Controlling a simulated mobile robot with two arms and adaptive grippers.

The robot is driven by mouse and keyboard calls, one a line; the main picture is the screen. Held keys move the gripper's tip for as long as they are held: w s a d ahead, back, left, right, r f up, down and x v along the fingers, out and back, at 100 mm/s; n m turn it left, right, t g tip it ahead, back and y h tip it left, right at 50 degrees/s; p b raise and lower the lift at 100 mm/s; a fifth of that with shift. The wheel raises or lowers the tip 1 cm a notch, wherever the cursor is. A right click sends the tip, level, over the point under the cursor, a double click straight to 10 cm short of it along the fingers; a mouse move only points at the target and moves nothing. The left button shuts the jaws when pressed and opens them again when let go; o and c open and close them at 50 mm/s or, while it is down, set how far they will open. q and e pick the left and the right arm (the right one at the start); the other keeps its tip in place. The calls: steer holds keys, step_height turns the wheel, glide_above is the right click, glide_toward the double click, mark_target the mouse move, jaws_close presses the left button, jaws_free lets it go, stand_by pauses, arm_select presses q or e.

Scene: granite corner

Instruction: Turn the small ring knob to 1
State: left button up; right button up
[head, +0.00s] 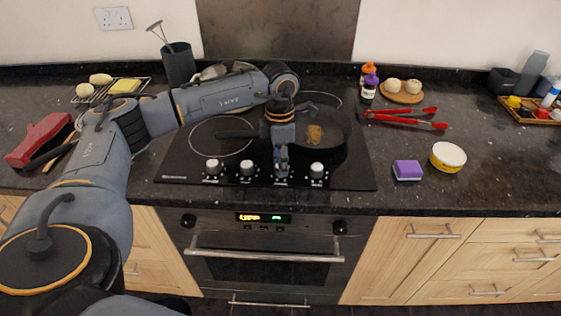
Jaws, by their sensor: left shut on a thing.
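The black hob (178,172) has a row of several knobs along its front edge. Two pale knobs, the far left knob (212,168) and the second knob (247,168), stand uncovered left of my gripper, and the far right knob (317,170) stands uncovered to its right. My left gripper (282,165) points down over the third knob (281,181) and is shut on it, hiding most of it. The knob markings are too small to read, so I cannot tell its setting. My right gripper is not in view.
A dark frying pan (334,143) with food in it stands on the hob just behind my gripper. Red tongs (405,117), a purple sponge (408,169) and a yellow-white tub (448,157) lie to the right. The oven (262,270) is below, its door shut.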

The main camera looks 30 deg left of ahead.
arm_select(q)
steer(key=o, duration=1.1)
steer(key=shift+o, duration=0.2)
steer(key=shift+r, duration=0.1)
step_height(320, 180, up, 12)
steer(key=shift+w+a, duration=0.2)
